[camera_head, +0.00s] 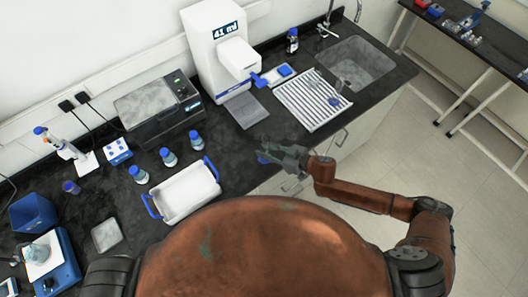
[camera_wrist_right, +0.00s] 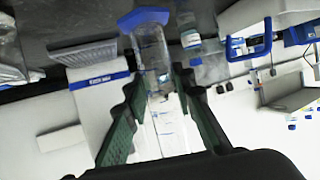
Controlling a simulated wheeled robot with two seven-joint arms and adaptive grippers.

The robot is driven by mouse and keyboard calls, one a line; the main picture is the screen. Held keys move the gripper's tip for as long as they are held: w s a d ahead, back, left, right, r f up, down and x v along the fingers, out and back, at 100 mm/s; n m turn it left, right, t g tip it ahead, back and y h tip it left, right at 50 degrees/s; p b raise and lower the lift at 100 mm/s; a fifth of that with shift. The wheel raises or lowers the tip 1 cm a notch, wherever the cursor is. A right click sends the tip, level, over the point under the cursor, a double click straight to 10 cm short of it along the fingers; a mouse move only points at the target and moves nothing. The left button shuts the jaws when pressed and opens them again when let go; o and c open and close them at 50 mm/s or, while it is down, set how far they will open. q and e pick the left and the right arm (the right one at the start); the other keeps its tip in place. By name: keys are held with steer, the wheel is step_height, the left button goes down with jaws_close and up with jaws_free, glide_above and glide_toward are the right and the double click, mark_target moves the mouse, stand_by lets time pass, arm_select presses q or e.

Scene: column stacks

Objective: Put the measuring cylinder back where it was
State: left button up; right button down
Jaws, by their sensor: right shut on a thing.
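My right gripper (camera_head: 284,157) reaches over the front edge of the black counter (camera_head: 228,178), to the right of the white tray. In the right wrist view, my right gripper (camera_wrist_right: 160,110) is shut on a clear measuring cylinder (camera_wrist_right: 152,55) with printed marks and a blue foot. The foot points to the top of that view, away from my palm. In the head view only a small blue part of the cylinder (camera_head: 263,158) shows clearly by the fingertips. Whether it touches the counter I cannot tell. My left gripper is not in view.
A white tray with blue handles (camera_head: 186,193) and several blue-capped bottles (camera_head: 168,157) stand left of the gripper. Behind are a white machine (camera_head: 216,45) and a ribbed drain rack (camera_head: 300,103), holding a small blue-and-clear item, beside the sink (camera_head: 355,68). Counter between tray and machine is clear.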

steer(key=shift+w+a+f, duration=0.15)
steer(key=shift+w+f, duration=0.3)
steer(key=shift+f, duration=0.05)
steer(key=f, duration=0.3)
steer(key=shift+w, duration=0.2)
steer(key=shift+f, duration=0.2)
steer(key=shift+f, duration=0.15)
steer(key=c, duration=1.6)
jaws_free()
